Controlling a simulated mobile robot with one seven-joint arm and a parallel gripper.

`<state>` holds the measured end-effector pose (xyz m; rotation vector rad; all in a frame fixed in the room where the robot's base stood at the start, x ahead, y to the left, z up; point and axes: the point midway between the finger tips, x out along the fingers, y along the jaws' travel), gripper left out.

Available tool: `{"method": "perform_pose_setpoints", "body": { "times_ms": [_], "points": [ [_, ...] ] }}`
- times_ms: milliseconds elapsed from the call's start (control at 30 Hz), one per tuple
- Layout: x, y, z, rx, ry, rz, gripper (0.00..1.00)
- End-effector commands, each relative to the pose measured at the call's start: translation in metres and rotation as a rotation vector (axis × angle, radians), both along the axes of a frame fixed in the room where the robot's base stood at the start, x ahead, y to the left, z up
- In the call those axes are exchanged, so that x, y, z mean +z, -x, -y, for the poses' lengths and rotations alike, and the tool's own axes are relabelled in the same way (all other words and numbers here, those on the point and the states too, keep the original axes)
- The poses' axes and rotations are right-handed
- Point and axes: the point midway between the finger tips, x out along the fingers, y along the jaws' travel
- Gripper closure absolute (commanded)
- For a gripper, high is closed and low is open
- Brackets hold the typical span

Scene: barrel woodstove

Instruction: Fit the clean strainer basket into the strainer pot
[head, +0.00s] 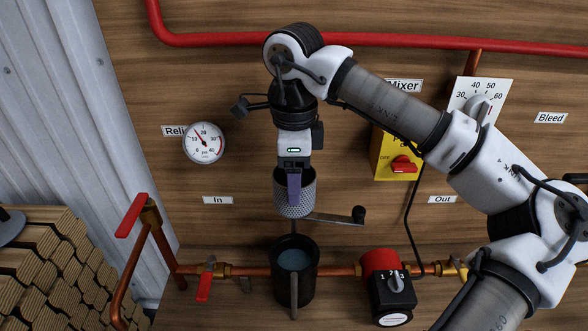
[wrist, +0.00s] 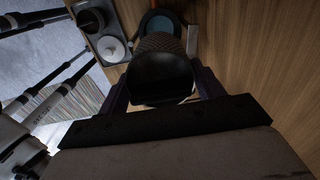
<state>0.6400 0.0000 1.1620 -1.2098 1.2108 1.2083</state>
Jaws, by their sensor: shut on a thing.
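My gripper (head: 294,188) is shut on the grey mesh strainer basket (head: 306,200), one purple finger showing across its front. The basket hangs roughly upright above the black strainer pot (head: 277,286), with a gap between them. The pot is open at the top and blue-grey inside. In the wrist view the dark basket (wrist: 160,80) sits between the two fingers. Part of the pot's rim and blue inside (wrist: 160,22) shows beyond it; the basket hides the rest.
A grey bar with a black knob (head: 358,215) reaches right behind the basket. Copper pipe with a red-handled valve (head: 204,285) runs left of the pot. A red pump (head: 381,268) stands right. A grey tray (wrist: 82,20) holds round items.

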Motion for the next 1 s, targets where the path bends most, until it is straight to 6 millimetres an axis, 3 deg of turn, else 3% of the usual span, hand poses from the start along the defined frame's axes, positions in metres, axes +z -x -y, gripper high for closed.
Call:
{"method": "perform_pose_setpoints", "body": {
  "times_ms": [533, 1000],
  "points": [
    [-0.035, 0.000, 0.000, 0.001, -0.001, 0.000, 0.65],
    [-0.036, 0.000, 0.000, 0.001, 0.001, 0.000, 0.65]
  ]
}}
